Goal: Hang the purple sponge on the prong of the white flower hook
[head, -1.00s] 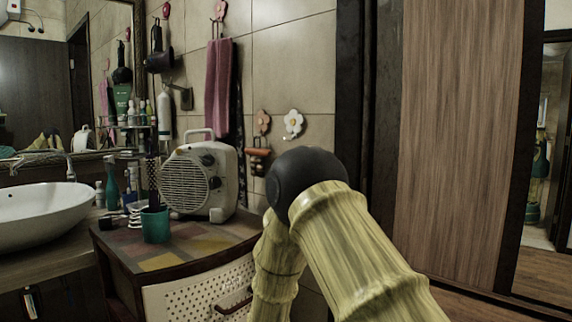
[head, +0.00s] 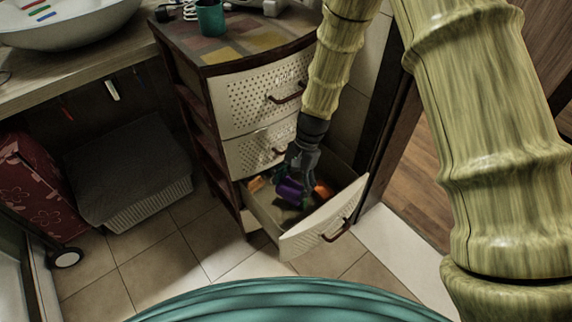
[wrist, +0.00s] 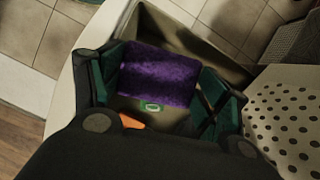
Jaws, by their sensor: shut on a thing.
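In the wrist view the purple sponge (wrist: 158,75) lies across between the two fingers. My gripper (head: 293,183) reaches down into the drawer and is shut on the sponge; its dark green fingers (wrist: 165,78) are at both ends of it. The white flower hook is outside both current views; a second ago it showed on the tiled wall behind the cabinet.
The drawer (head: 318,229) is pulled out, with its front panel and walls around my gripper. Orange items (head: 322,189) lie beside the sponge. Closed drawers and the cabinet top (head: 232,38) stand above. A dark-lidded basket (head: 130,170) is to the left; tiled floor in front is clear.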

